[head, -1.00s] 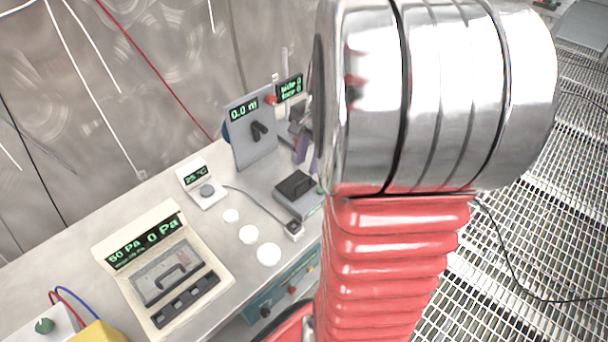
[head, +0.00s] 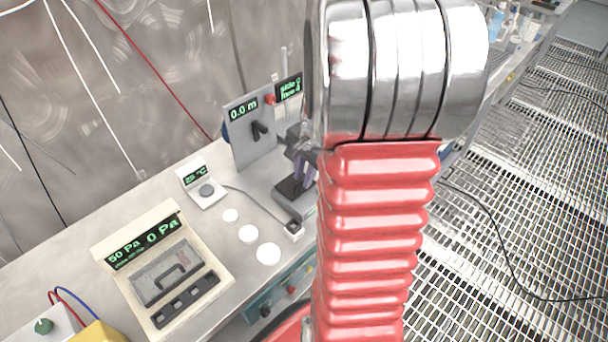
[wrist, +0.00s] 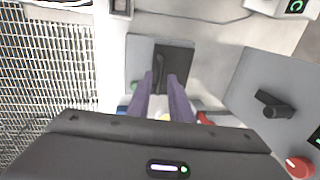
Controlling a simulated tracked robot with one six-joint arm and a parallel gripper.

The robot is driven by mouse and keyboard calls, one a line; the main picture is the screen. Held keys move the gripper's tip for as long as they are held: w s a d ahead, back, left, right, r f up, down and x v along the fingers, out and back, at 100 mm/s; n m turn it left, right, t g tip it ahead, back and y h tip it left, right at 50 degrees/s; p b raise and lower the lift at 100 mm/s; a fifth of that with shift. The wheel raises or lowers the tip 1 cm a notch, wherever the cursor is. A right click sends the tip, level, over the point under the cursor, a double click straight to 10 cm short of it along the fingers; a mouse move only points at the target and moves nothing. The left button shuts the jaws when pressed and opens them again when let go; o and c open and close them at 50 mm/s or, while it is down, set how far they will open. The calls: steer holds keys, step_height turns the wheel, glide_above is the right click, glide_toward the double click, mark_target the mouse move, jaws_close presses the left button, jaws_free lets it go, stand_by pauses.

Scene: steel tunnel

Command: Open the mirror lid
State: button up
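A black square lid (wrist: 176,58) with a dark bar handle (wrist: 159,70) lies on a grey box in the wrist view; I take it for the mirror lid. It lies flat and looks closed. In the head view the lid (head: 290,187) is partly covered by my gripper. My gripper (wrist: 161,77) has two purple fingers, apart, with the bar handle showing between their tips. I cannot tell whether they touch it. The gripper also shows in the head view (head: 304,172), just above the box, partly hidden by my arm.
A grey panel (head: 249,130) with a black knob stands close behind the box; its red button (wrist: 299,167) shows in the wrist view. A small temperature unit (head: 201,184) and a pressure unit (head: 162,270) stand on the bench to the left. Grating floor (head: 500,220) lies right.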

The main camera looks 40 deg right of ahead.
jaws_close()
stand_by(1.1)
